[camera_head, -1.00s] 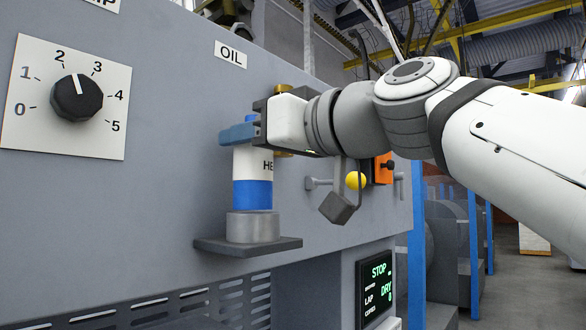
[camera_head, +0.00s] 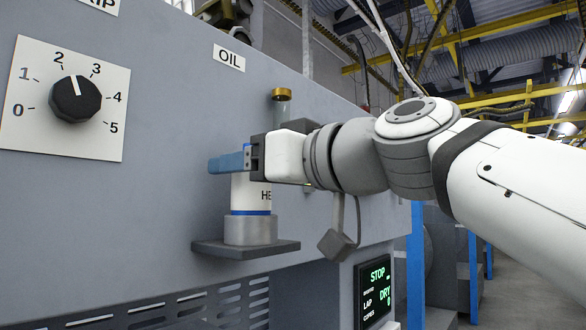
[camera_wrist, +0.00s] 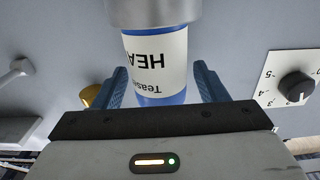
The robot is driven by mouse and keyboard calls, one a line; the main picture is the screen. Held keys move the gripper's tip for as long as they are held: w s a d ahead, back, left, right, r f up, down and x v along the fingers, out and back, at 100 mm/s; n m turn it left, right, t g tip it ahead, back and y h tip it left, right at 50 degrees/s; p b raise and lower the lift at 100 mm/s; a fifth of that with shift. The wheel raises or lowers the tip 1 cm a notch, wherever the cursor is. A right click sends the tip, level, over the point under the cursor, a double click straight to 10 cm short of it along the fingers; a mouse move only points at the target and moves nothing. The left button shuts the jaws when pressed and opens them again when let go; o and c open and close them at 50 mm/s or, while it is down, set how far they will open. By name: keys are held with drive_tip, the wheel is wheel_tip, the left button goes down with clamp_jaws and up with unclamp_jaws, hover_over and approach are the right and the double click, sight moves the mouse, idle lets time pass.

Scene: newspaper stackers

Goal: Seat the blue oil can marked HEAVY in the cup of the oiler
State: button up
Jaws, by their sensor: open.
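The oil can (camera_head: 250,192) has a white label reading HE in the head view, with blue above and below it. It stands upright in the grey metal cup (camera_head: 250,231) of the oiler under the OIL sign, with only a thin strip of its lower blue band above the rim. My gripper (camera_head: 230,161) is at the can's upper part. In the wrist view the can (camera_wrist: 158,62), marked HEA upside down, sits between my open blue fingers (camera_wrist: 160,82), with gaps beside it. The cup (camera_wrist: 155,10) shows at the top there. The can's top is hidden.
A dark shelf (camera_head: 220,249) carries the cup. A brass-capped glass tube (camera_head: 282,98) stands behind my gripper. A dial (camera_head: 75,99) is on the panel to the left. A STOP/DRY display (camera_head: 376,288) is at the lower right.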

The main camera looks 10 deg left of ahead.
drive_tip(key=shift+r, duration=0.2)
drive_tip(key=b+v, duration=0.5)
drive_tip(key=v, duration=0.7)
drive_tip(key=w+d+f+m+h, duration=0.2)
drive_tip(key=w+f+m+h, duration=0.1)
drive_tip(key=f, duration=0.6)
drive_tip(key=w+d+f+m+h, duration=0.2)
drive_tip(key=w+f, duration=0.1)
drive_tip(key=f, duration=0.6)
drive_tip(key=w+d+f+m+h, duration=0.3)
drive_tip(key=f, duration=0.6)
drive_tip(key=s+d+f+m+g+h, duration=0.1)
drive_tip(key=s+d+f+h, duration=0.1)
drive_tip(key=f, duration=0.8)
drive_tip(key=s+d+f+m+g+h, duration=0.2)
drive_tip(key=s+d+f+h, duration=0.1)
drive_tip(key=f, duration=0.8)
drive_tip(key=s+d+f+m+g+h+b, duration=0.1)
drive_tip(key=s+d+f+h, duration=0.2)
drive_tip(key=d+f, duration=0.3)
drive_tip(key=shift+s+d+f+m+g, duration=0.35)
drive_tip(key=shift+s+f, duration=0.2)
drive_tip(key=shift+f, duration=2.1)
drive_tip(key=shift+a+r, duration=0.1)
drive_tip(key=shift+r, duration=0.05)
drive_tip(key=shift+c, duration=0.4)
